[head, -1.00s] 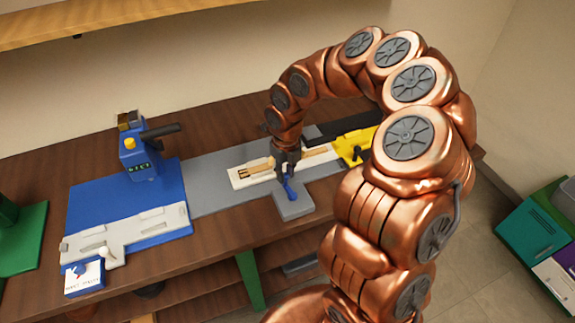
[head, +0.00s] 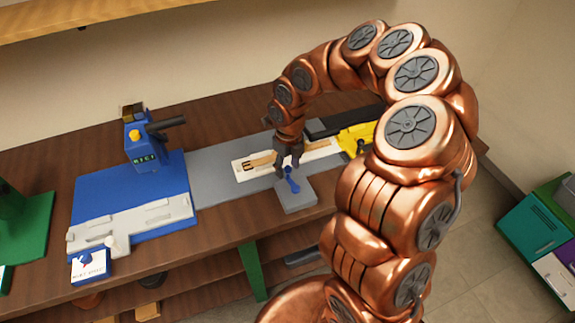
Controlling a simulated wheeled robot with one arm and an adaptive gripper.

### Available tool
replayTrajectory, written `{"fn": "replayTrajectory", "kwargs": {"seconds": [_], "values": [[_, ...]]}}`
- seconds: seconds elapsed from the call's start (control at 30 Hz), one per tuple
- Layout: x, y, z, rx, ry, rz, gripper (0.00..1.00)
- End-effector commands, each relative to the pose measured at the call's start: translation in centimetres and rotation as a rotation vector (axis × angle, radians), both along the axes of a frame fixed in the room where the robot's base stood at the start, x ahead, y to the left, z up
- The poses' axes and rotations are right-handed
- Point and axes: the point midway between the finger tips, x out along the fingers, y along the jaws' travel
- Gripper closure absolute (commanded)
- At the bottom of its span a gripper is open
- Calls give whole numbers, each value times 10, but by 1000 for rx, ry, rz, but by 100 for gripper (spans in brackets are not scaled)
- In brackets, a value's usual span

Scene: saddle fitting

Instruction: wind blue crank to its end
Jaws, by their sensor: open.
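The blue crank (head: 292,184) stands on a small grey block at the front edge of the bench. My gripper (head: 289,165) points down directly above and slightly behind the crank's upper end. Its fingers are apart and hold nothing that I can see. Whether a finger touches the crank cannot be told from this view. Behind the gripper, a pale board with a wooden strip (head: 258,160) lies on the grey plate (head: 220,173) and is partly hidden by my arm.
A blue station (head: 125,205) with a black-handled press (head: 142,145) stands to the left. A yellow clamp (head: 356,138) is to the right, partly behind my arm. A green fixture (head: 25,235) is at far left. Teal bins (head: 535,222) stand on the floor at right.

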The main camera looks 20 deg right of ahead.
Motion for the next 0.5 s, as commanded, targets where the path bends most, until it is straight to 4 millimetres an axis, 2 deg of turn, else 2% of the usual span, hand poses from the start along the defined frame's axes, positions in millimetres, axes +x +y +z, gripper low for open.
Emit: {"fn": "replayTrajectory", "kwargs": {"seconds": [0.27, 0.5], "values": [[0, 0, 2, -1, -1, 0, 50], [2, 1, 21, 2, -7, 1, 50]]}}
